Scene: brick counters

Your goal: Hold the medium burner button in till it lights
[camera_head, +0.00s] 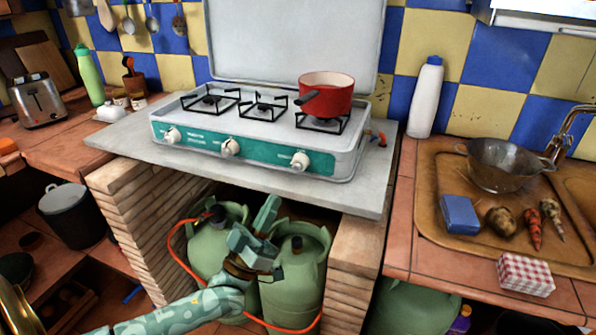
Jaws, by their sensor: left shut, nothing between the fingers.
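A white camping stove (345,150) with a teal front panel and raised lid stands on a grey slab. Its front has a left knob (172,135), a middle knob (230,147) and a right knob (300,161), all white. I cannot tell from the panel which one is the medium burner's. The left burner (209,100) and middle burner (263,108) are bare and show no flame. A red pot (327,94) covers the right burner. My left gripper (269,206) is shut and empty, below the slab's front edge, in front of the gas bottles and apart from the knobs. My right gripper is out of view.
The grey slab (120,145) overhangs green gas bottles (300,268) with an orange hose (178,262), between brick piers (355,255). A white bottle (425,98) stands right of the stove. A toaster (38,101) is at left; a colander (497,163) is at right.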

